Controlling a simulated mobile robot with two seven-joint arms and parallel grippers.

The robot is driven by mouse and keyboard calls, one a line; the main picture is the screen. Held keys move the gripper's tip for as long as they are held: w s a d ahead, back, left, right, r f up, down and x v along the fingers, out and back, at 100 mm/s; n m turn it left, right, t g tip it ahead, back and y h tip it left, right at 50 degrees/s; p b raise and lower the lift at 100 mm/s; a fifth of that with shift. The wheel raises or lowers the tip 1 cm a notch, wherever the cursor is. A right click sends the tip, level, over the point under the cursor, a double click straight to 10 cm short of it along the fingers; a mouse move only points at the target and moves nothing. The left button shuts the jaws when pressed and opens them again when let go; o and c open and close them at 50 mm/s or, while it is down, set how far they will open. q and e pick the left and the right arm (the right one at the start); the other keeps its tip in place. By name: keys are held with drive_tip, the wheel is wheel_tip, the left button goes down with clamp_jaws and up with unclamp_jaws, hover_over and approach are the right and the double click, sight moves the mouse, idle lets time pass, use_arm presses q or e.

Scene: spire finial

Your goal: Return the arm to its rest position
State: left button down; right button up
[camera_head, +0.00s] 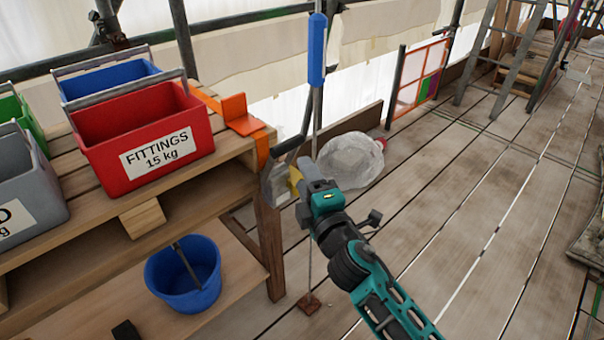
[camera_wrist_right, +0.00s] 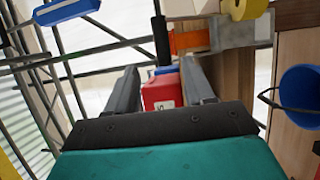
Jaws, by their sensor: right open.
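My right gripper (camera_head: 303,180) is in the middle of the head view, beside the right front corner of the wooden workbench. My teal and black right arm reaches up to it from the bottom right. In the right wrist view the two grey fingers (camera_wrist_right: 160,92) stand apart with nothing held between them. A red box shows beyond the gap. My left gripper is in neither view.
A red fittings crate (camera_head: 148,130) and an orange bracket (camera_head: 240,115) are on the bench top (camera_head: 190,190). A blue bucket (camera_head: 184,274) stands on the lower shelf. A thin upright rod with a blue sleeve (camera_head: 317,50) is close to the gripper.

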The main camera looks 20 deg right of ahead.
drive_tip(key=s+a+f+m+g+y+p, duration=0.1)
drive_tip(key=s+f+m+g, duration=0.6)
drive_tip(key=s+f+m, duration=0.7)
drive_tip(key=s+f+y+p, duration=0.1)
drive_tip(key=s+f+p, duration=0.1)
drive_tip(key=s, duration=0.3)
drive_tip(key=shift+s+a+f+m+g+p, duration=0.2)
drive_tip(key=shift+a+f+m+g+p, duration=0.1)
drive_tip(key=shift+a+f+m+g, duration=0.1)
